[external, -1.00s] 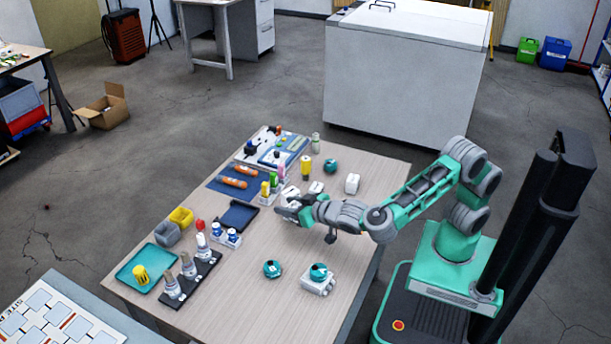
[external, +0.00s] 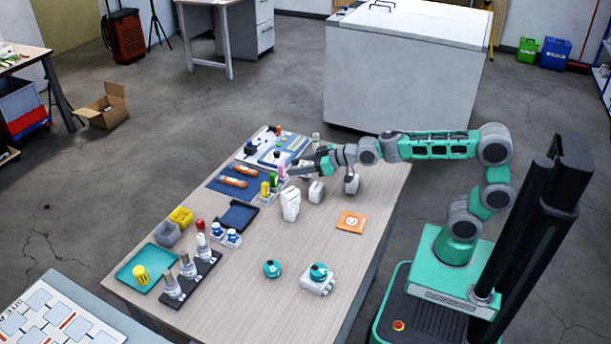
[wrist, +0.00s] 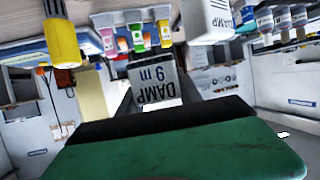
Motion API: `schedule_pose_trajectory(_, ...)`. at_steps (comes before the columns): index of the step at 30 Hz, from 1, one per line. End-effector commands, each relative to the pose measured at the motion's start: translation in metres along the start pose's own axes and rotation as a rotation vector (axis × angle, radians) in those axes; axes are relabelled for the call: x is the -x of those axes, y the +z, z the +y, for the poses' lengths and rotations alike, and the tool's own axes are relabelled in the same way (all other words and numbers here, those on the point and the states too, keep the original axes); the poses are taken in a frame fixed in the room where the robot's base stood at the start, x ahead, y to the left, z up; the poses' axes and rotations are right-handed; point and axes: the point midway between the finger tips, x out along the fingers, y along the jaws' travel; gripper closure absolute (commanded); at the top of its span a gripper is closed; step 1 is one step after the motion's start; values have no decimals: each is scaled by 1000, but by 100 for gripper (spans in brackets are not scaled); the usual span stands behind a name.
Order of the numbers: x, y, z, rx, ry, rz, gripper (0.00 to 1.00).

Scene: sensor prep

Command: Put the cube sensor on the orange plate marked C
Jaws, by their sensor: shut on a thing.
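My gripper (external: 302,169) is raised over the far part of the table. In the wrist view my gripper (wrist: 158,98) is shut on a grey, boxy sensor (wrist: 153,82) with the letters DAMP upside down on its face; it looks like the cube sensor. In the external view the held sensor is too small to make out. The orange plate (external: 351,221) lies flat on the table, nearer than my gripper and to its right. It bears a white round mark, whose letter I cannot read. Nothing stands on it.
Teal round devices (external: 271,268) and (external: 318,272) are nearer. A dark tray (external: 238,216) lies left. The table around the plate is clear.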

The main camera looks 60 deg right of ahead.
Motion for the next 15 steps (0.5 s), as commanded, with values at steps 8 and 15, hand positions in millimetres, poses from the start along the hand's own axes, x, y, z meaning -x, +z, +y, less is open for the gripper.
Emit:
schedule_pose_trajectory(8,67,27,98,13,-34,0,99)
schedule_pose_trajectory(15,138,46,138,20,-44,-1,99)
